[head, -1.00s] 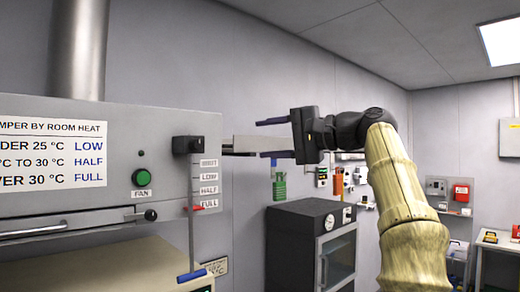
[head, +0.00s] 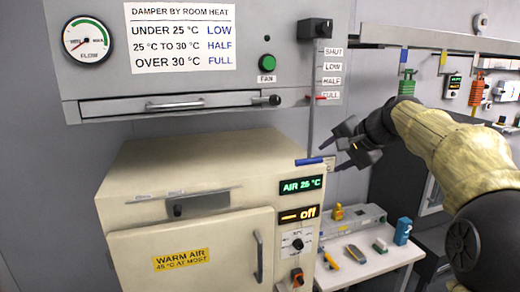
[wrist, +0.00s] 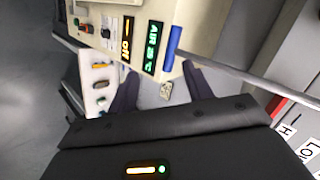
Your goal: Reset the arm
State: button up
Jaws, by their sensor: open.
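My gripper (head: 338,138) is open and empty in the head view, at the end of my bent arm. It points left, just right of the hanging damper rod (head: 312,125) and its blue handle (head: 309,161). In the wrist view, the two dark fingers of my gripper (wrist: 160,82) are spread apart, with nothing between them. The blue handle (wrist: 173,42) shows beyond the fingertips there; I see no contact. The red damper pointer (head: 321,98) is at FULL.
A cream warm-air cabinet (head: 180,215) stands below the hood (head: 285,60); its displays read AIR 25 °C and off. A white side table (head: 352,272) holds a grey box and small items. A rail (head: 425,36) with hanging tools is behind my arm.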

jog(key=s+a+f+n+g+h+b, duration=0.1)
jog(key=s+f+n+g+h, duration=0.1)
jog(key=s+f, duration=1.1)
jog(key=s+a+f+n+g+h, duration=0.2)
jog(key=s+f+n, duration=0.4)
jog(key=s+f, duration=0.7)
notch_tip(320, 180, down, 9)
jog(key=shift+s+a+r+n+g+h+b, duration=0.15)
jog(key=shift+s+n+g+h+b, duration=0.25)
jog(key=shift+g, duration=0.6)
